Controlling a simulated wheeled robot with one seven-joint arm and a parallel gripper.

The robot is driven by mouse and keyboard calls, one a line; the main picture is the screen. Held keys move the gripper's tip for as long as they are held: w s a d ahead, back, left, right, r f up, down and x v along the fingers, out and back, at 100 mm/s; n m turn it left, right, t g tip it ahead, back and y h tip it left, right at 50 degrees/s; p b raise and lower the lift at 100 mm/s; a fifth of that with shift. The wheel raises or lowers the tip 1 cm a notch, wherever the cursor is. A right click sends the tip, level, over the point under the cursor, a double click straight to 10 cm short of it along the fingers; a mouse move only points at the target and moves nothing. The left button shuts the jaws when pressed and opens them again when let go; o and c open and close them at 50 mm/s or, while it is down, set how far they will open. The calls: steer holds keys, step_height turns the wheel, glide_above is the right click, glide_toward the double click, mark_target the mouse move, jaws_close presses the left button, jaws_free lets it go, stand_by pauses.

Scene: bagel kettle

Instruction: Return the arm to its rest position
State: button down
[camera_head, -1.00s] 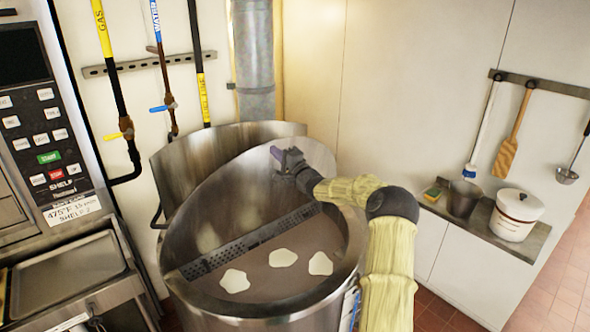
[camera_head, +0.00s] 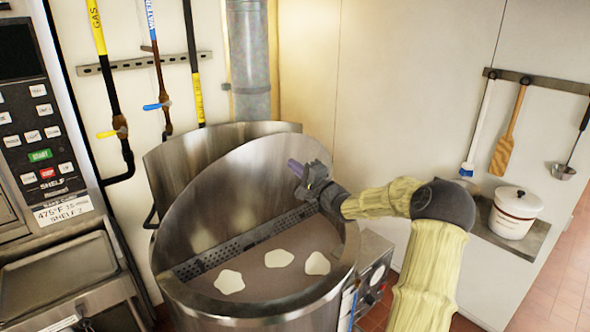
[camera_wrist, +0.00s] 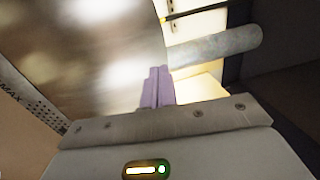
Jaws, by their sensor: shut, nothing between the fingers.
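My gripper (camera_head: 296,168) is over the right part of the large steel kettle (camera_head: 185,262), in front of its raised inner wall. Its purple fingers are together and empty; they also show closed in the wrist view (camera_wrist: 157,88). My arm reaches in from the right over the kettle's rim. Several pale dough pieces, such as one at the front left (camera_head: 229,281), lie in the brownish liquid in the kettle, below and apart from my gripper.
An oven panel (camera_head: 40,155) and a metal tray (camera_head: 58,275) stand at the left. Pipes (camera_head: 195,65) run up the back wall. At the right, a white pot (camera_head: 515,212) sits on a shelf under hanging utensils (camera_head: 508,130). Floor shows at the far right.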

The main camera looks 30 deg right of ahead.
steer(key=shift+w, duration=0.1)
steer(key=s+a+f+n+g+h, duration=0.1)
steer(key=s+a+f+n+g, duration=0.3)
steer(key=a, duration=0.4)
steer(key=s+a+f+n+g+h, duration=0.2)
steer(key=a+f+n+g, duration=0.15)
steer(key=a+f, duration=0.3)
steer(key=s+a+f+n+g, duration=0.1)
steer(key=s+a+n+g, duration=0.1)
steer(key=s, duration=0.8)
steer(key=s+a+f+n+g+h, duration=0.1)
steer(key=s+a+f+n+g, duration=0.1)
steer(key=s, duration=0.8)
steer(key=s+a+f+n+g, duration=0.1)
steer(key=s+a+n+g, duration=0.2)
steer(key=s, duration=0.6)
steer(key=shift+s+a+f+n+g+h, duration=0.4)
steer(key=shift+a+g, duration=0.2)
steer(key=shift+g, duration=0.65)
